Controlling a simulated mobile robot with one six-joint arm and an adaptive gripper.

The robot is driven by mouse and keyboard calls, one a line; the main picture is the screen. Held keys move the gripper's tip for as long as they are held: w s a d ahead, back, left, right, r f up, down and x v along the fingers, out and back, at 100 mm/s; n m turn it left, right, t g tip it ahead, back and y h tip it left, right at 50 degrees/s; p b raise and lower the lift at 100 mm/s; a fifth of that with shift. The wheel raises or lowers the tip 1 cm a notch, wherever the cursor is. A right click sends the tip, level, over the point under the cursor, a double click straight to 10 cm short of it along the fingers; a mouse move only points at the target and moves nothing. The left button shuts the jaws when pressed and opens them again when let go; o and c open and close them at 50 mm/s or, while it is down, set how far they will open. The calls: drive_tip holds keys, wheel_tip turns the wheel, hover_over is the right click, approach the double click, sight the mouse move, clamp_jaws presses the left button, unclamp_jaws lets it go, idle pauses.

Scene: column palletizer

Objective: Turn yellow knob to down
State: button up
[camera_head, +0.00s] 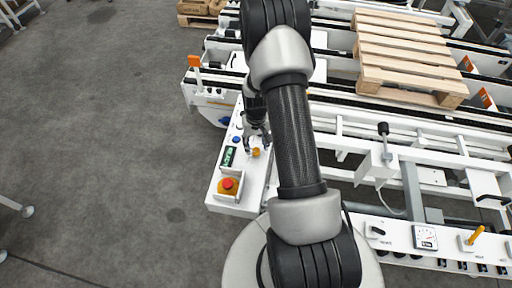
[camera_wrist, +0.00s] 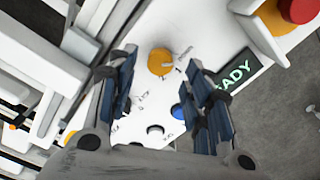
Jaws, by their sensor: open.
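The yellow knob (camera_head: 255,152) is small and round and sits on a white control panel (camera_head: 238,198). In the wrist view the knob (camera_wrist: 160,62) shows between my finger tips, with small printed labels around it and a pale mark at its right side. My gripper (camera_head: 257,138) is open, its fingers pointing at the panel. In the wrist view one blue-padded finger of my gripper (camera_wrist: 162,72) stands on each side of the knob, with a gap visible on both sides. I cannot tell how far above the panel the tips are.
A red emergency button on a yellow base (camera_head: 229,186) and a lit display (camera_wrist: 237,78) are on the same panel, near the knob. A blue button (camera_wrist: 178,111) is close to the right finger. Another yellow handle (camera_head: 477,235) is far right. A pallet (camera_head: 408,50) lies on the conveyor.

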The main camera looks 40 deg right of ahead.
wheel_tip(320, 180, up, 9)
idle(0.3)
idle(0.4)
wheel_tip(320, 180, up, 9)
drive_tip(key=t, duration=0.1)
hover_over(256, 150)
drive_tip(key=a, duration=0.4)
drive_tip(key=s+a+r+n+t, duration=0.15)
drive_tip(key=s+a+r, duration=0.25)
drive_tip(key=a+r, duration=0.5)
drive_tip(key=s+a+r+n+t, duration=0.1)
drive_tip(key=s+a+r, duration=0.2)
drive_tip(key=s+r, duration=0.2)
drive_tip(key=s+a+r+n+t, duration=0.1)
drive_tip(key=s+a+r, duration=0.3)
drive_tip(key=s, duration=0.6)
drive_tip(key=shift+s+a+r+n, duration=0.25)
drive_tip(key=shift+r+n, duration=0.2)
drive_tip(key=shift+r, duration=0.3)
